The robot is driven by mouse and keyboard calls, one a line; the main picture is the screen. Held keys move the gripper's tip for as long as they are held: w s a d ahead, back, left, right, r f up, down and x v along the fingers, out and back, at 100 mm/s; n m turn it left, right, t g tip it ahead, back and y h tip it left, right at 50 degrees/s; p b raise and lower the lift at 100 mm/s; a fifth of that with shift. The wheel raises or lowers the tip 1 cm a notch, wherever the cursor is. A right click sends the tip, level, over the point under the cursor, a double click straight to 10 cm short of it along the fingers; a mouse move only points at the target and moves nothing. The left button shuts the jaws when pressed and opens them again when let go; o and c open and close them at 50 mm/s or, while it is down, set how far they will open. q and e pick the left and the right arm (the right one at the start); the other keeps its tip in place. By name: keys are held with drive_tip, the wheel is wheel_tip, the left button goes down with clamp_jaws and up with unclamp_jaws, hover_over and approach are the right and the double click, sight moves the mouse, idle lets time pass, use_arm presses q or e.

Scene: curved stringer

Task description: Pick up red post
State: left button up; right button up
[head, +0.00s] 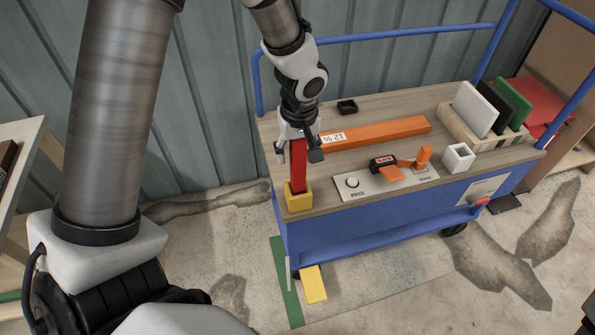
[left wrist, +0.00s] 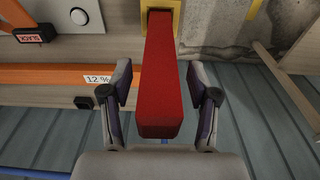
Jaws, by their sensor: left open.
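The red post (head: 298,165) stands upright in a yellow square socket (head: 298,197) at the front left corner of the blue cart's wooden top. In the left wrist view the red post (left wrist: 161,80) runs from the yellow socket (left wrist: 161,5) toward the camera. My left gripper (head: 299,155) is at the upper part of the post. In the left wrist view the left gripper (left wrist: 161,105) is open, one finger on each side of the post, with gaps visible between them. My right gripper is not in view.
An orange bar (head: 385,132) with a 12% label lies behind the post on the cart top (head: 380,100). A panel (head: 372,182) with a button and black-and-orange parts, a white cup (head: 458,158) and a rack of upright plates (head: 474,108) are to the right. Blue rails (head: 410,33) edge the cart.

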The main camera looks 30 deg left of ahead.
use_arm(q)
drive_tip(key=shift+f, duration=0.25)
drive_tip(key=shift+d+r, duration=0.1)
drive_tip(key=shift+c, duration=0.7)
clamp_jaws()
